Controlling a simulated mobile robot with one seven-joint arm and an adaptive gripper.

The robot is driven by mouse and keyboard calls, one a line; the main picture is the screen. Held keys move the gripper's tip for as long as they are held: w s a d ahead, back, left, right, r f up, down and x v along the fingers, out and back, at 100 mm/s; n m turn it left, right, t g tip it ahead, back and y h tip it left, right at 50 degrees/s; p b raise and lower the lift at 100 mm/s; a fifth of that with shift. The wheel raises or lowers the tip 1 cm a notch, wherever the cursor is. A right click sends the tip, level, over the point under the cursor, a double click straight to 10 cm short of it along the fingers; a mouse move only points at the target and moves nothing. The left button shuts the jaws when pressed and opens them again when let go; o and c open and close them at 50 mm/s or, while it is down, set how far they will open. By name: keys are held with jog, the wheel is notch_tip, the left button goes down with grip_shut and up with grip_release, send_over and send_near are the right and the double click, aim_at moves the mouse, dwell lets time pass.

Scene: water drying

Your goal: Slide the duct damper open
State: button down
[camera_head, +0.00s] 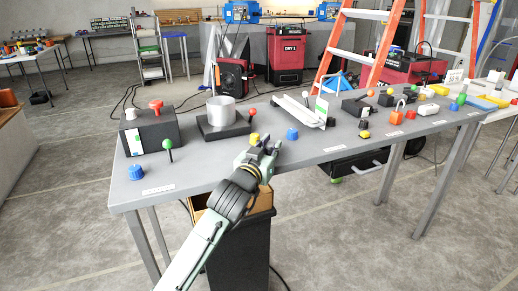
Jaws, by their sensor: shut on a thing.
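A short grey cylinder (221,110), which looks like the duct, stands upright on a black base (208,131) on the near part of the grey table. A red ball knob (252,111) stands at the right side of this base. My gripper (264,146) is low over the table's front edge, to the right of and nearer than the base. A small yellow knob (254,137) shows right at its fingertips. The fingers appear shut on it, though the contact is small and partly hidden. I cannot make out the damper plate or how far it is open.
A blue knob (292,134) sits close to the right of my gripper. A white rail fixture (300,110) lies behind it. A black box (152,131) with a red handle and a green-topped lever (168,145) stand at the left. A dark bin (238,245) is below the table edge.

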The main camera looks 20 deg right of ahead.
jog(key=shift+d, duration=0.55)
jog(key=shift+w, duration=0.1)
jog(key=c, duration=1.4)
grip_release()
jog(key=shift+c, duration=0.2)
jog(key=v, duration=1.2)
